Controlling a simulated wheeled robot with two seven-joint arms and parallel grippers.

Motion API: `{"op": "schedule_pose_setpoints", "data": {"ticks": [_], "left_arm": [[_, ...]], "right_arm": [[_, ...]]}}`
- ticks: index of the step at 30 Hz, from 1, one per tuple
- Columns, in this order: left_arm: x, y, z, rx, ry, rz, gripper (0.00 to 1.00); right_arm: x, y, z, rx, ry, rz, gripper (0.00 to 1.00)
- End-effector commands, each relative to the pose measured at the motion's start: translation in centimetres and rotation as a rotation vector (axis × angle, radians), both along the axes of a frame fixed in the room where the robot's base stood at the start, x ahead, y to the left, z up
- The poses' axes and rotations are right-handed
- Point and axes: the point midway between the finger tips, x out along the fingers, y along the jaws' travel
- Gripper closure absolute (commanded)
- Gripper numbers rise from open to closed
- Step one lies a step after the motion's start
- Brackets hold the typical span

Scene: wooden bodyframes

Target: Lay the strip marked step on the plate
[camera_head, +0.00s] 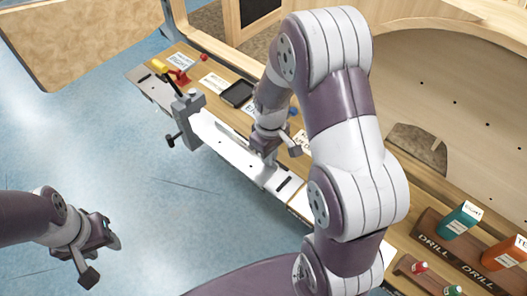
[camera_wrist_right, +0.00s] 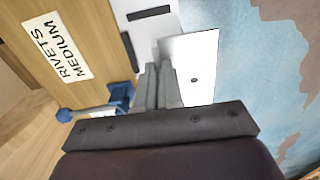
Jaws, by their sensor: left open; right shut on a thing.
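The long light metal plate (camera_head: 225,147) lies along the front edge of the bench, with dark slots at its right end. My right gripper (camera_head: 268,152) is low over that end. In the right wrist view its fingers (camera_wrist_right: 160,82) are shut on a thin, light metal piece, apparently the strip (camera_wrist_right: 196,72), which has a small hole. No step marking is readable on it. The slotted plate end (camera_wrist_right: 138,28) shows behind it; I cannot tell whether they touch. My left gripper (camera_head: 100,256) is open and empty over the floor, away from the bench.
A grey clamp (camera_head: 187,105) stands on the plate's left part, near red and yellow tools (camera_head: 180,70). A black tray (camera_head: 237,93) sits behind. A blue clamp (camera_wrist_right: 118,99) is close beside my right fingers. Drill boxes (camera_head: 460,220) stand at right. The floor in front is clear.

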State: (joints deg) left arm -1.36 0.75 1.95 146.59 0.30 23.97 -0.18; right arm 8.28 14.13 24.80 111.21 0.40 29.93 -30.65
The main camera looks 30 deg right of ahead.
Motion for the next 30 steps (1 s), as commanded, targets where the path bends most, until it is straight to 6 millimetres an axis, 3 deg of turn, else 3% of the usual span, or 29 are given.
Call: {"op": "schedule_pose_setpoints", "data": {"ticks": [14,18,30], "left_arm": [[-0.2,0.1,-5.9,0.0,0.0,0.0,0.57],[-0.1,0.1,-4.7,0.0,-0.001,0.0,0.57],[-0.1,0.1,-4.2,0.0,0.0,0.0,0.57]], "right_arm": [[-0.2,0.0,-5.8,0.0,-0.002,0.009,1.0],[0.5,-1.6,-5.0,-0.001,-0.004,0.005,1.0],[1.7,-4.5,-5.4,0.0,-0.001,0.008,1.0]]}}
